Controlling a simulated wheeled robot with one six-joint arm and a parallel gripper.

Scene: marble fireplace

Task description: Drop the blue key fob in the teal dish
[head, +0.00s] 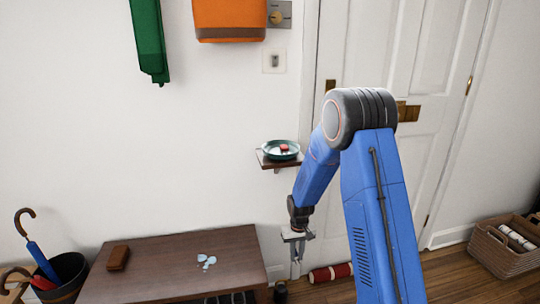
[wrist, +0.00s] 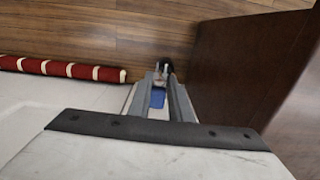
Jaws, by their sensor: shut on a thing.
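The teal dish (head: 268,153) sits on a small wooden wall shelf (head: 268,163) beside the door, with a small red object (head: 284,148) in it. My gripper (head: 296,268) hangs low, pointing down, below the shelf and just right of the bench's end. In the wrist view my gripper (wrist: 160,82) is shut on the blue key fob (wrist: 157,98), which shows as a small blue patch between the fingers. The fob cannot be made out in the head view. The dish is not in the wrist view.
A dark wooden bench (head: 150,262) holds a brown wallet-like item (head: 118,258) and several pale pieces (head: 206,261). A red striped roll (head: 331,273) lies on the floor. An umbrella stand (head: 70,272) is at left, a wicker basket (head: 500,250) at right.

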